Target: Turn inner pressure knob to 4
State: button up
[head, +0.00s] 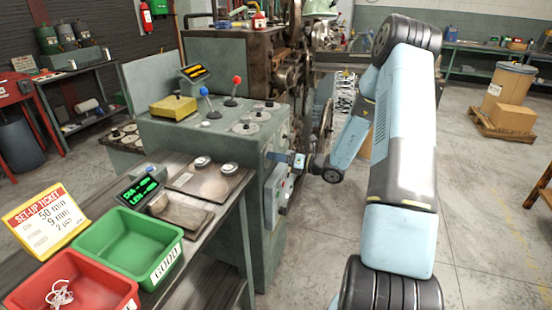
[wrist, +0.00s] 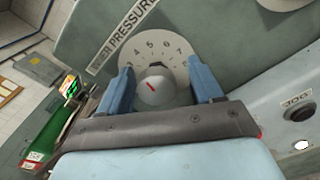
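The pressure knob (wrist: 157,92) is a grey round knob with a short red mark, on a pale dial (wrist: 178,54) with numbers including 4, 5 and 6. The red mark slants toward the upper left, roughly to the 4 side; its exact reading is unclear. A label strip (wrist: 118,40) beside the dial reads PRESSURE, its first word partly legible. My gripper (wrist: 163,85) is open, one finger on each side of the knob, with visible gaps. In the head view my gripper (head: 299,160) is at the front of the green machine (head: 262,150); the knob is hidden there.
A JOG button (wrist: 299,113) is on a pale panel right of my gripper in the wrist view. The grey control box (head: 277,193) sits below my gripper in the head view. A bench with a green bin (head: 128,240) and red bin (head: 75,285) stands left.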

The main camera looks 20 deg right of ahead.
jog(key=v, duration=1.3)
jog(key=shift+s+d, duration=0.3)
